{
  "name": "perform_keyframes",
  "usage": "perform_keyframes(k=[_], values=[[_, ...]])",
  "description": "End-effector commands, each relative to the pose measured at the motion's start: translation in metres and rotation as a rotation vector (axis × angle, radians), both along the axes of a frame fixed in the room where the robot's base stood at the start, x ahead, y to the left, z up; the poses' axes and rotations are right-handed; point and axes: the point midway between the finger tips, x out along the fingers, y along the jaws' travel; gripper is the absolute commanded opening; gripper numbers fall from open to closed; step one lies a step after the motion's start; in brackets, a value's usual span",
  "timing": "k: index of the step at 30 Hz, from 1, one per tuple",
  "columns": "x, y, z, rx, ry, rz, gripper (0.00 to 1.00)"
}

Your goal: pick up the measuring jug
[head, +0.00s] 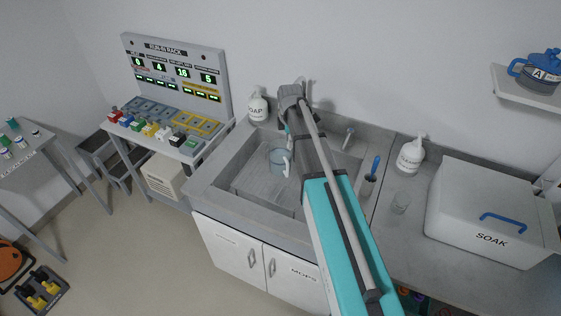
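The measuring jug (277,158) appears to be the pale blue, see-through vessel with a white handle in the sink. It looks upright, near the middle of the basin, with its handle to the right, close beside my arm in the picture. My arm reaches from the bottom right up over the sink (213,184). My gripper cannot be made out; the arm seems to hide it, so its distance from the jug and its fingers do not show.
A soap bottle (258,107) stands at the sink's back left. A shelf (515,88) holds a blue jug marked A (541,75).

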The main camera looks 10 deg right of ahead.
Motion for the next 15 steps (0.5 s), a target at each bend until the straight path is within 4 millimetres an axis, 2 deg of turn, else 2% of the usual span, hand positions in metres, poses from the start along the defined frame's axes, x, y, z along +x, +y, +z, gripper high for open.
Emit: perform_keyframes(k=[8, 15], values=[[0.0, 0.0, -0.004, 0.0, 0.0, -0.002, 0.35], [0.0, 0.001, -0.02, 0.0, 0.0, -0.001, 0.35]])
